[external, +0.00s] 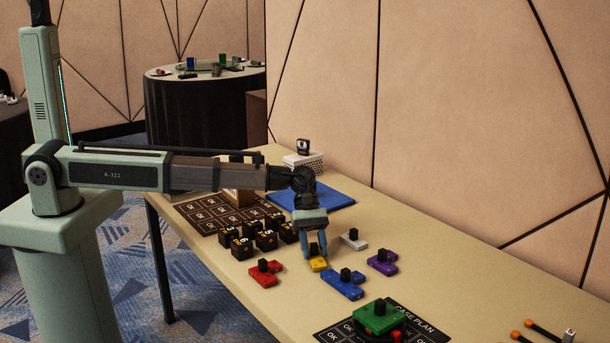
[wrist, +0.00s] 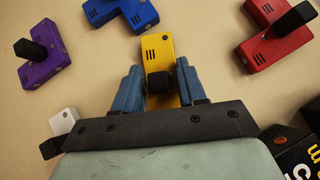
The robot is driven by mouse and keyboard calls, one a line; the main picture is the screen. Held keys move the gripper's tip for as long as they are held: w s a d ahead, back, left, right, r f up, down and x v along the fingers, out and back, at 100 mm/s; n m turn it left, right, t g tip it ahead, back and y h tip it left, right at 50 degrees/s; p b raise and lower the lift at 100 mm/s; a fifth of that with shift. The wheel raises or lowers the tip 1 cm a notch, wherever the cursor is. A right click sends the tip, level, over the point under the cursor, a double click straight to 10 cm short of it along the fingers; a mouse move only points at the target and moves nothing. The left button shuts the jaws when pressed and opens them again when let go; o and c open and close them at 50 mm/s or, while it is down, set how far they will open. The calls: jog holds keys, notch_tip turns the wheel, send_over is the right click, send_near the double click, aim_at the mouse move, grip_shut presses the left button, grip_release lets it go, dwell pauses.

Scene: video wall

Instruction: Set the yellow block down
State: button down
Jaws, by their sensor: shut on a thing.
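The yellow block (external: 318,265) is at or just above the table, between the red and blue blocks in the external view; I cannot tell whether it touches the table. In the wrist view the yellow block (wrist: 155,50) has a black knob on top. My gripper (external: 316,254) points down over it, with its blue fingers on both sides of the knob. In the wrist view my gripper (wrist: 160,85) is shut on the block's black knob. The near end of the block is partly hidden by the fingers.
Around it are a red block (external: 264,275), a blue block (external: 343,286), a purple block (external: 381,264) and a white block (external: 353,241). Several black numbered cubes (external: 242,247) stand to the left. A green block (external: 377,318) sits on the case plan mat (external: 413,324) in front.

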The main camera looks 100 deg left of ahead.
jog(key=c, duration=0.6)
grip_release()
jog(key=shift+f, duration=0.1)
jog(key=shift+c, duration=0.2)
jog(key=v, duration=1.2)
jog(key=shift+d, duration=0.1)
